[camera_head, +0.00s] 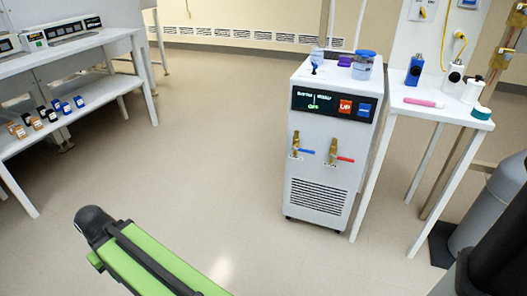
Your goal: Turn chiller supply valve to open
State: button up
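The chiller (318,174) is a white cabinet on casters, standing right of centre across open floor. Its front carries two brass valves side by side under a black panel. The left valve (296,143) has a blue lever (306,152) pointing right, roughly level. The right valve (333,150) has a red lever (345,159), also pointing right, roughly level. I cannot read any label saying which valve is supply. My green arm link shows at the lower left, well apart from the chiller. My gripper's fingers do not show.
A white side table (428,112) with bottles stands close on the chiller's right. A grey cylinder (490,205) stands at the right edge. A white bench (75,45) with a lower shelf of small bottles is at the left. The floor (215,150) before the chiller is clear.

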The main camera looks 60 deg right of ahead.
aim_at(293, 148)
jog(key=u, duration=0.3)
jog(key=k, duration=1.15)
jog(key=z, duration=0.6)
jog(key=i, duration=1)
jog(key=u, duration=0.05)
